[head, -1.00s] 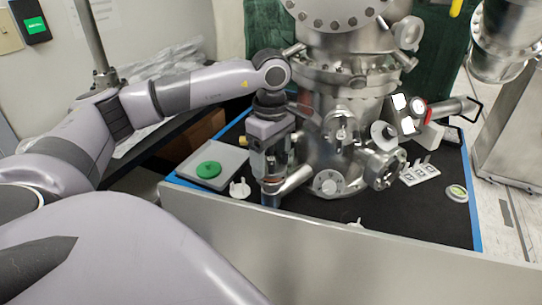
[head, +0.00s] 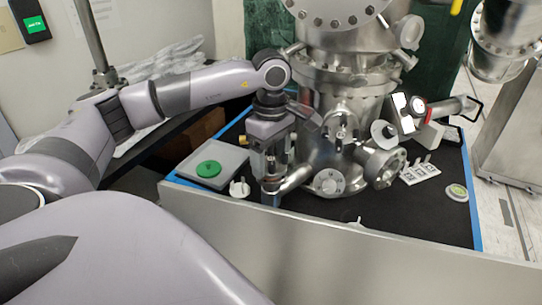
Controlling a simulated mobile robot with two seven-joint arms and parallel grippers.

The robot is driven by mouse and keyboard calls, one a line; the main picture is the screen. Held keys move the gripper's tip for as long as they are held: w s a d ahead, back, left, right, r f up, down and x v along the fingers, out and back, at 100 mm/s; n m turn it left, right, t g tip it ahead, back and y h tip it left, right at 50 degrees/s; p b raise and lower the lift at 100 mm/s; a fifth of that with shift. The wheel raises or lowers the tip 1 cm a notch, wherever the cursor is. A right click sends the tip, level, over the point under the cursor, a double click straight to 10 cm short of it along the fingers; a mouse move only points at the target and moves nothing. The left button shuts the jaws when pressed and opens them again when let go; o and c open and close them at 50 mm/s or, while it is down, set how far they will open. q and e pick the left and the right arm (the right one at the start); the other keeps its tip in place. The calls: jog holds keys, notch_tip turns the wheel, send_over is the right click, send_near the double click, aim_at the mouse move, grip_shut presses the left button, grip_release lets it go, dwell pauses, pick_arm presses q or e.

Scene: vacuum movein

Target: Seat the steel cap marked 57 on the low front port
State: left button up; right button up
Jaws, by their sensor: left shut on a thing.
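The steel vacuum chamber (head: 335,150) stands on a black mat. A short steel tube (head: 296,178), which looks like the low front port, sticks out of its lower left side. My left gripper (head: 270,186) points down at the outer end of this tube. It is shut on a small steel piece there, likely the cap. The piece is mostly hidden by the fingers, and no 57 can be read. I cannot tell whether the piece touches the port. My right gripper is not in view.
A grey tray (head: 222,164) with a green disc (head: 207,169) lies to the left, with a small white holder (head: 240,188) beside it. White marked stands (head: 420,173) and a round tin (head: 457,193) lie to the right. A grey panel (head: 340,250) runs along the front.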

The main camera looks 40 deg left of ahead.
pick_arm(q)
jog(key=shift+f, duration=0.4)
dwell(0.5)
jog(key=o, duration=1.1)
jog(key=shift+o, duration=0.2)
notch_tip(320, 180, up, 7)
jog(key=shift+r, duration=0.15)
